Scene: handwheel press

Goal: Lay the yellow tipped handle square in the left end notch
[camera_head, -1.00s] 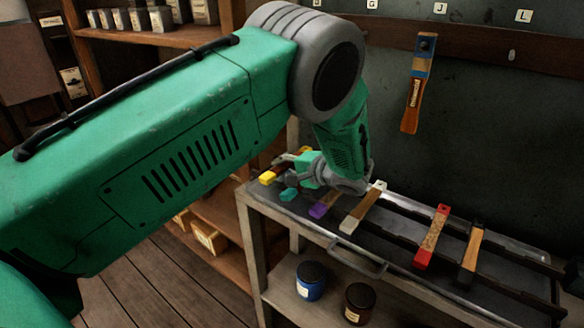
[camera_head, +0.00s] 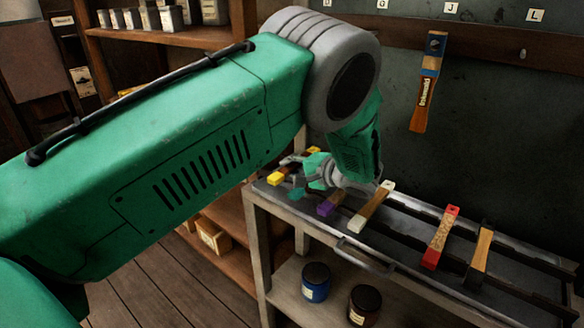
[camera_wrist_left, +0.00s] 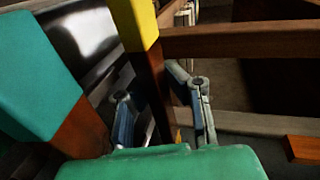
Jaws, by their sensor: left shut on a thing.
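The yellow tipped handle (camera_head: 277,178) lies at the left end of the rack on the cart, with a second yellow end (camera_head: 314,150) showing farther back. In the left wrist view its yellow part (camera_wrist_left: 141,24) and brown wooden shaft run down between the fingers. My left gripper (camera_head: 304,172) is low over this end of the rack, shut on the handle; the gripper (camera_wrist_left: 165,115) also shows in the wrist view. A teal tipped handle (camera_wrist_left: 36,75) is close beside it. The left end notch is hidden, so I cannot tell how the handle seats. My right gripper is not in view.
Purple (camera_head: 326,209), white (camera_head: 361,222), red (camera_head: 432,258) and black tipped (camera_head: 471,277) handles lie across the rack to the right. A brush (camera_head: 427,85) hangs on the wall. Blue (camera_head: 316,282) and dark (camera_head: 364,304) jars stand on the lower shelf.

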